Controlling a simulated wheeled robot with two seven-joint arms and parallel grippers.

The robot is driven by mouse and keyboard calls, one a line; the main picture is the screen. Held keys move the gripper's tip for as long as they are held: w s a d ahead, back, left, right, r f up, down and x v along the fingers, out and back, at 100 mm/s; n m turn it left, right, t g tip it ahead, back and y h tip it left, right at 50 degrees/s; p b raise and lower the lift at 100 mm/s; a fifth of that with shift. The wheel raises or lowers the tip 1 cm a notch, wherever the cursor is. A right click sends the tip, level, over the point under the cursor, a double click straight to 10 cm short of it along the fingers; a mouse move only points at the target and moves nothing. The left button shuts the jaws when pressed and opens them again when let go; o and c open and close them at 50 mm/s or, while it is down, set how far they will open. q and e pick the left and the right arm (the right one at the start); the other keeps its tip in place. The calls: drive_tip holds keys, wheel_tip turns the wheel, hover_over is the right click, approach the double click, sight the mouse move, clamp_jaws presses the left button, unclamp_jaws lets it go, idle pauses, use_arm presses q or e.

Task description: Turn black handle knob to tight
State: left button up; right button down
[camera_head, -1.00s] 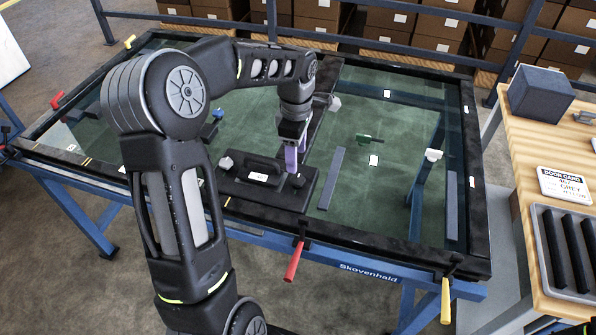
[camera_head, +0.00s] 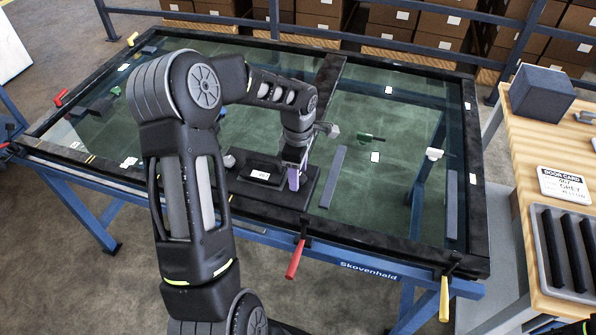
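The black handle (camera_head: 262,165) lies on a dark base plate (camera_head: 245,190) with a white label, at the near middle of the framed glass panel. A grey knob (camera_head: 228,161) shows at its left end, partly beside my arm. My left gripper (camera_head: 293,180), with lavender finger pads, points down at the right end of the handle. The knob at that end is hidden behind the fingers, so I cannot tell whether they touch it or grip it. The finger gap does not show. My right gripper is out of view.
The glass panel (camera_head: 400,205) sits in a black frame on a blue trolley. Red (camera_head: 296,260) and yellow (camera_head: 445,300) levers stick out at the front edge. A wooden bench (camera_head: 520,150) with a dark block and tray stands right.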

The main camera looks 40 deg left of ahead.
use_arm(q)
clamp_jaws()
idle(0.3)
